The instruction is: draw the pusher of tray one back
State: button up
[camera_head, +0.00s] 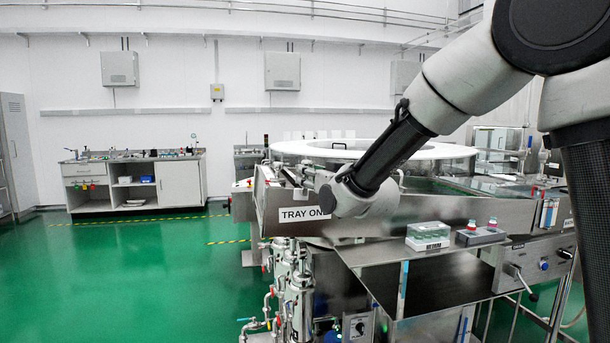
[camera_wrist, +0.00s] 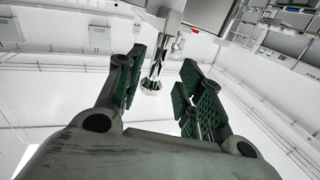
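Tray one is the steel tray (camera_head: 262,200) with a white "TRAY ONE" label (camera_head: 303,214), at the front left of the washer. My arm's wrist is in front of it in the head view and hides my gripper there. In the wrist view my gripper (camera_wrist: 163,65) is open, its two green-padded fingers apart. A shiny metal piece (camera_wrist: 153,75) shows beyond and between the fingertips, below a grey metal block (camera_wrist: 196,12). It may be the pusher's handle, but I cannot tell for sure. No finger visibly closes on it.
The round washer with its white ring (camera_head: 440,150) stands behind the tray. A clear box (camera_head: 428,236) and a small rack of vials (camera_head: 480,236) stand on the steel shelf to the right. Pipes and valves (camera_head: 290,285) stand below. The green floor (camera_head: 130,270) at left is clear.

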jog(key=v, duration=0.8)
jog(key=shift+s, duration=0.1)
notch_tip(320, 180, down, 10)
jog(key=s+g+h, duration=0.2)
jog(key=s+g, duration=0.1)
jog(key=g, duration=0.2)
jog(key=s+d+f+g+h, duration=0.3)
jog(key=s+d+f+g, duration=0.15)
jog(key=s+d, duration=0.25)
jog(key=s+d+r+m+g+h, duration=0.1)
jog(key=s+d+r+m+h, duration=0.1)
jog(key=s+d, duration=0.8)
jog(key=s+d+r+m+g+h, duration=0.1)
jog(key=s+d+r+m, duration=0.1)
jog(key=s+d, duration=0.9)
jog(key=d, duration=0.3)
jog(key=shift+m+h, duration=0.3)
jog(key=shift+h, duration=0.1)
jog(key=shift+w+r, duration=0.1)
